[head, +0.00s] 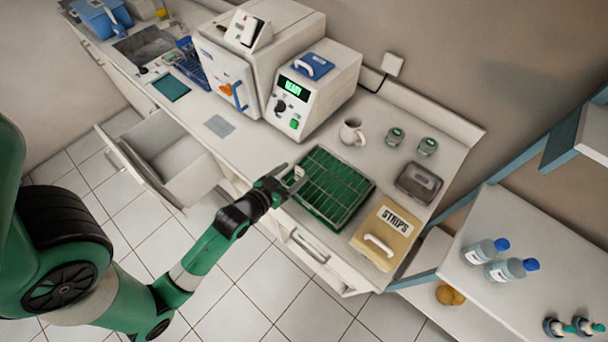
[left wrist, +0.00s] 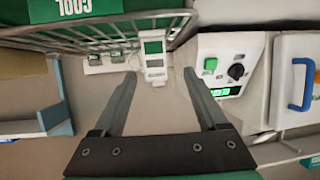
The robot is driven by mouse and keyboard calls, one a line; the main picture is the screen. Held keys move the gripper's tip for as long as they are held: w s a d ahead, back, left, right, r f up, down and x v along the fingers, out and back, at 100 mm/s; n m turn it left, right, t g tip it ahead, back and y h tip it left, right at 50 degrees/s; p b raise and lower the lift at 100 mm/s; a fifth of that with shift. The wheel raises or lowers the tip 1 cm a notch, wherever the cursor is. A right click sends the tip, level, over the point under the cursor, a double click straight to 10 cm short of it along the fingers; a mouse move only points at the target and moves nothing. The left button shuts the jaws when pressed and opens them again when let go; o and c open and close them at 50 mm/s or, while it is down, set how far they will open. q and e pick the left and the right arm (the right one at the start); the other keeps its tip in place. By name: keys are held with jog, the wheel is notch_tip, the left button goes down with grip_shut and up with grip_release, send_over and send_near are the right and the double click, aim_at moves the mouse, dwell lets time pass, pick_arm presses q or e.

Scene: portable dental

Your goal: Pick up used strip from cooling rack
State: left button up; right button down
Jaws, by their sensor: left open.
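The cooling rack (head: 340,190) is a wire rack over a green tray at the front of the counter; its wires (left wrist: 110,32) and green COOL label (left wrist: 75,8) show in the left wrist view. The used strip (left wrist: 154,58) is a small white piece with a green patch and dark markings, at the rack's edge. It shows as a small white bit (head: 298,172) in the head view. My left gripper (head: 289,180) is at the rack's left edge, its fingers (left wrist: 160,76) open and apart, with the strip between or just beyond their tips. My right gripper is not in view.
An open drawer (head: 165,160) juts out at the left.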

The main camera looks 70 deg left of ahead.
aim_at(300, 169)
pick_arm(q)
jog(key=b+x, duration=0.1)
jog(key=x, duration=0.5)
jog(key=shift+w, duration=0.45)
jog(key=shift+c, duration=0.2)
grip_shut()
